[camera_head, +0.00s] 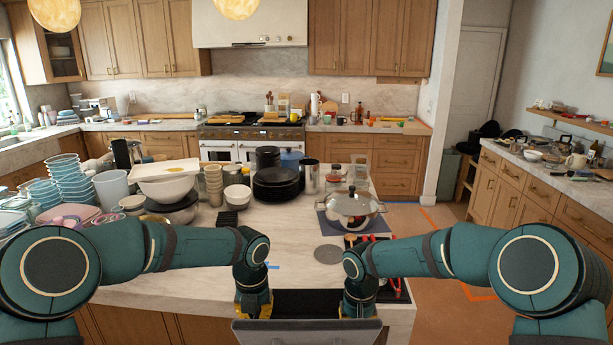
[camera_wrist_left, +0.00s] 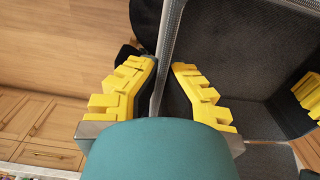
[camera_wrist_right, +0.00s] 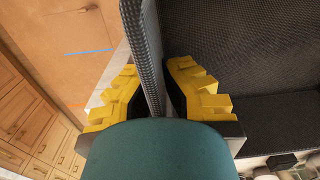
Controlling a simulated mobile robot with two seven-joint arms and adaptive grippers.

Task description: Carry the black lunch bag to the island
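The black lunch bag (camera_head: 307,303) is at the bottom centre of the head view, its dark inside showing and its grey front panel (camera_head: 307,334) facing me. It overlaps the island's (camera_head: 285,240) near edge in the picture. My left gripper (camera_head: 253,308) is on the bag's left side wall, and my right gripper (camera_head: 358,306) is on its right side wall. In the left wrist view the yellow fingers (camera_wrist_left: 164,66) straddle the grey rim (camera_wrist_left: 169,35). In the right wrist view the fingers (camera_wrist_right: 153,68) close around the other rim (camera_wrist_right: 143,45). The bag's underside is hidden.
A steel pot (camera_head: 351,208) stands on a dark mat near the island's right end, with a grey disc (camera_head: 330,254) nearer. Bowls, black pans (camera_head: 276,184) and stacked blue containers (camera_head: 70,180) crowd the back and left. Bare surface lies at the front centre.

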